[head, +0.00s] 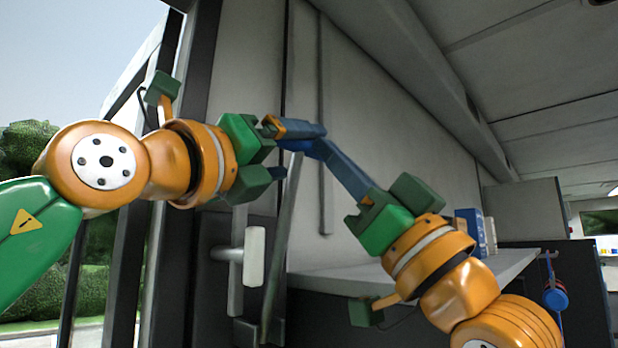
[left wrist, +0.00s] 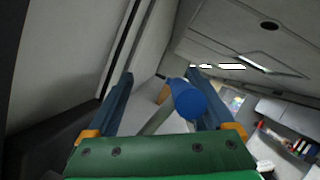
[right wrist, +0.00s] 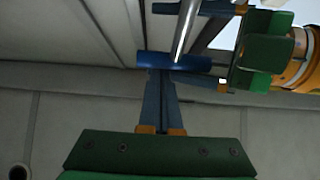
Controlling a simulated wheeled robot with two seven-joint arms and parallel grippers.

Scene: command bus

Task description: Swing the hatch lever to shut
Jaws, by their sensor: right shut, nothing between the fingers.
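The hatch lever is a grey bar (head: 281,245) standing tilted, with a blue cylindrical grip (head: 300,146) at its top. My left gripper (head: 306,142) is at the grip with its fingers apart. In the left wrist view the blue grip (left wrist: 186,98) lies between the two spread fingers, nearer the right one. My right gripper (head: 326,150) is shut and empty, reaching up from the lower right. In the right wrist view its closed fingertips meet the side of the blue grip (right wrist: 175,62); whether they touch it is unclear. The grip is partly hidden by fingers in the head view.
A white handle (head: 254,257) on a grey bracket stands left of the lever. A grey shelf (head: 420,276) with boxes (head: 472,231) runs along the wall at right. A dark door frame is behind my left arm. The vehicle's ceiling slopes overhead.

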